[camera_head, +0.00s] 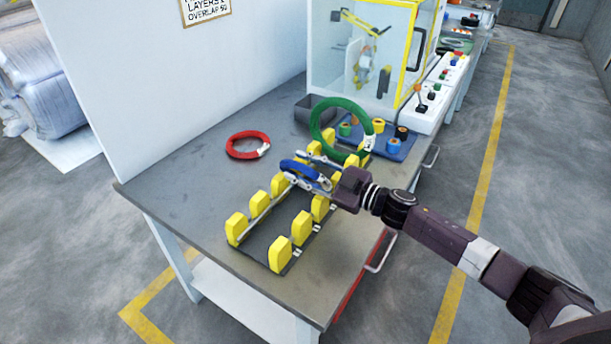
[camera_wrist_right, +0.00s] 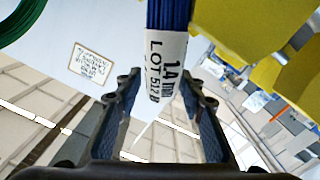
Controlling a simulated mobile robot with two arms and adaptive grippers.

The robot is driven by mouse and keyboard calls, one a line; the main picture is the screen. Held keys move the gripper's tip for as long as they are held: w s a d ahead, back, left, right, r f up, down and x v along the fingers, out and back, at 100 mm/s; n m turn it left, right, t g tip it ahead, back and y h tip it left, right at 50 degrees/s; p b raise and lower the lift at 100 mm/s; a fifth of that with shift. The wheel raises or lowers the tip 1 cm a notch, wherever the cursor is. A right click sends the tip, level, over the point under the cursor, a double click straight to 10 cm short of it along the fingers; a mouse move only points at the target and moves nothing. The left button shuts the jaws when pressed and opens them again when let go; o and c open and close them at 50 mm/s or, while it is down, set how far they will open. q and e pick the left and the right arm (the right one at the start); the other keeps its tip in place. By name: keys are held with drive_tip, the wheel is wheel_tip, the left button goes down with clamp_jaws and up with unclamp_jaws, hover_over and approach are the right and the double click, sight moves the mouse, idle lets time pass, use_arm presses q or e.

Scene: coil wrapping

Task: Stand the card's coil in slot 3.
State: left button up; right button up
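The blue coil (camera_head: 297,168) has a white label with dark print, seen between my fingers in the right wrist view (camera_wrist_right: 167,65). My right gripper (camera_head: 308,176) is shut on it at the label. The coil is tilted, nearly flat, over the rack; I cannot tell whether it touches the posts. The rack (camera_head: 262,240) has two rows of yellow posts with slots between them. A green coil (camera_head: 318,122) stands upright at the rack's far end. A red coil (camera_head: 230,147) lies flat on the table left of the rack. My left gripper is out of view.
The grey table (camera_head: 185,185) has free room left of the rack. A dark bin (camera_head: 312,108) and a blue tray (camera_head: 382,145) with coloured pieces stand behind. A glass-sided yellow-framed machine (camera_head: 340,65) is at the back. A wall sign (camera_head: 205,8) hangs on the white panel.

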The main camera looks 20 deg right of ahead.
drive_tip(key=shift+w+a, duration=0.25)
drive_tip(key=shift+w, duration=0.05)
drive_tip(key=shift+c, duration=0.2)
clamp_jaws()
